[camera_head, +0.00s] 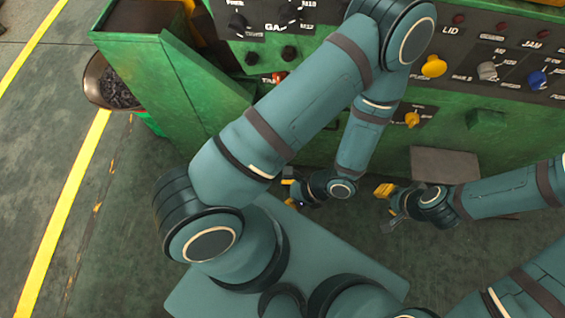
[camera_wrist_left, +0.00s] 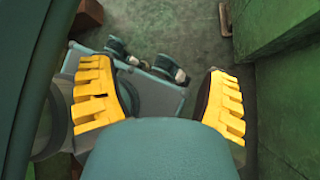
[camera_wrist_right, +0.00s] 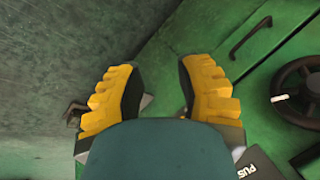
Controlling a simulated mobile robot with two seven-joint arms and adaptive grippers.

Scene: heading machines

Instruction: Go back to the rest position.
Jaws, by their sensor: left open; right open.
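My left gripper (camera_head: 289,192) is low in front of the green machine in the head view, with its arm bent up and over in front of the panel. In the left wrist view its two yellow-padded fingers (camera_wrist_left: 160,98) are wide apart with nothing between them. My right gripper (camera_head: 387,205) is to the right of it, its forearm coming in from the right edge. In the right wrist view its yellow fingers (camera_wrist_right: 160,90) are apart and empty. Neither gripper appears to hold anything.
A bin of dark pieces (camera_head: 118,90) is at the left. The right wrist view shows a dark handwheel (camera_wrist_right: 300,92). Floor at the left is clear.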

